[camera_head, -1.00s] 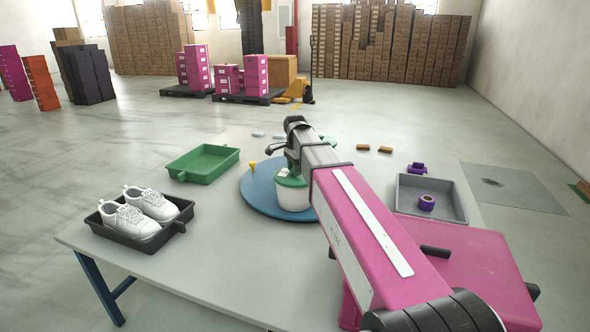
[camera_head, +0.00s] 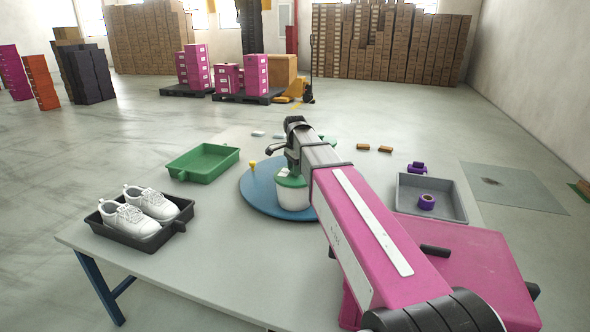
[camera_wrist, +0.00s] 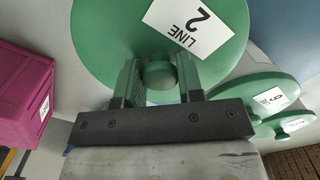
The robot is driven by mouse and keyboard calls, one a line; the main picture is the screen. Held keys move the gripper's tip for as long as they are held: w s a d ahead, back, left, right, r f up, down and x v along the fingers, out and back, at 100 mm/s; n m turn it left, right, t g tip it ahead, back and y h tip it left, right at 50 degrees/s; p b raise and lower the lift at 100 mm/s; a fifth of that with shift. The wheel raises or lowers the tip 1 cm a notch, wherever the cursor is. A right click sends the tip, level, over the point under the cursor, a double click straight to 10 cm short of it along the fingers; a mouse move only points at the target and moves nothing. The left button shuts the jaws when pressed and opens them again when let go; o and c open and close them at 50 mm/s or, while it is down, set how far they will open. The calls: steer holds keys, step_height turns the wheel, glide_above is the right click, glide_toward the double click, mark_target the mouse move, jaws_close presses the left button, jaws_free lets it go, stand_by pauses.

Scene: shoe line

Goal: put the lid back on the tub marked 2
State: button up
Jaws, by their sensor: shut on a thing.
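A white tub (camera_head: 294,199) stands on the round blue turntable (camera_head: 256,197) at the middle of the table. A round green lid (camera_head: 291,181) is at the top of this tub in the head view; I cannot tell whether it rests fully on the rim. In the wrist view the lid (camera_wrist: 120,42) carries a white label reading LINE 2. My gripper (camera_wrist: 158,80) is shut on the lid's round knob (camera_wrist: 158,74). The tub's own mark does not show, and my arm hides part of the turntable.
Two more green lids with knobs, one marked 3 (camera_wrist: 268,98), lie close by on the right in the wrist view. A green tray (camera_head: 204,163), a black tray with white shoes (camera_head: 150,207) and a grey tray with purple tape (camera_head: 455,207) surround the turntable. The front-left table is clear.

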stand_by(0.3)
steer(key=o, duration=1.5)
steer(key=shift+r, duration=0.15)
steer(key=shift+r, duration=3.35)
jaws_close()
steer(key=shift+f, duration=2.45)
